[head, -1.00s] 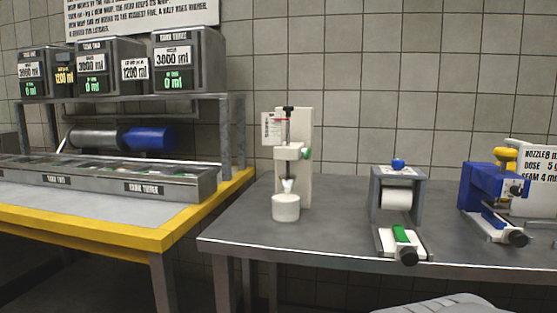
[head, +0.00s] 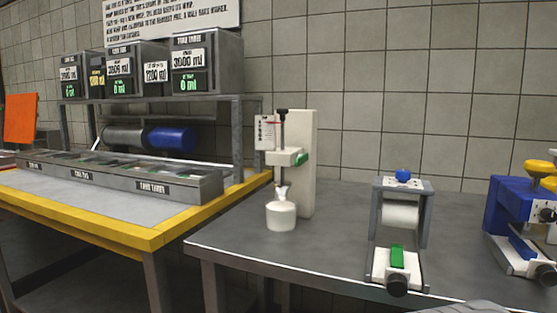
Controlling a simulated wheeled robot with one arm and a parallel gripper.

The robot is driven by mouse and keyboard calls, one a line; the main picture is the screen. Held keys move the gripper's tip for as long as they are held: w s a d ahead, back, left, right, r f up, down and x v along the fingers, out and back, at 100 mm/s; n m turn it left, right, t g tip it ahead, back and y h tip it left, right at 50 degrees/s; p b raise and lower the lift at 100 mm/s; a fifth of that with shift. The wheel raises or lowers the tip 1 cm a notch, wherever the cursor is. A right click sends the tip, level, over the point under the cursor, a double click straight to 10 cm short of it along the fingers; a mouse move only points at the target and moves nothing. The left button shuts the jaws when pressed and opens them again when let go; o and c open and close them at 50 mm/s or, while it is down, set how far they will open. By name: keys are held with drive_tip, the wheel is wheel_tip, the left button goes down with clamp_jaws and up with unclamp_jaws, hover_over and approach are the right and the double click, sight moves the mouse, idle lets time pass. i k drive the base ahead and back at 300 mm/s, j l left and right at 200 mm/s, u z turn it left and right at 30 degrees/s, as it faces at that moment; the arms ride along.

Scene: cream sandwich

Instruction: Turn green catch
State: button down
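A green catch (head: 301,159) sits on the right side of the white dispenser stand (head: 304,190) on the grey table. The stand has a black-topped rod and a white nozzle above a white round pot (head: 281,215). A second green part (head: 397,257) lies on the front slide of a grey roller device (head: 403,213) to the right; I cannot tell which green part is the task's catch. My gripper is not in view; only a grey shape shows at the bottom edge.
The grey table (head: 228,240) has bare room between stand and roller device. A blue machine (head: 515,205) with a yellow knob stands far right. A yellow-edged table (head: 130,238) with a bin row (head: 110,177) and several tanks (head: 208,65) is on the left.

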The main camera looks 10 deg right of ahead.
sight(301, 158)
drive_tip(key=k+j, duration=0.35)
drive_tip(key=k+j+u, duration=0.1)
drive_tip(key=k+j, duration=0.25)
drive_tip(key=j, duration=0.15)
drive_tip(key=k+j, duration=0.1)
drive_tip(key=j, duration=0.15)
drive_tip(key=k+l+u, duration=0.05)
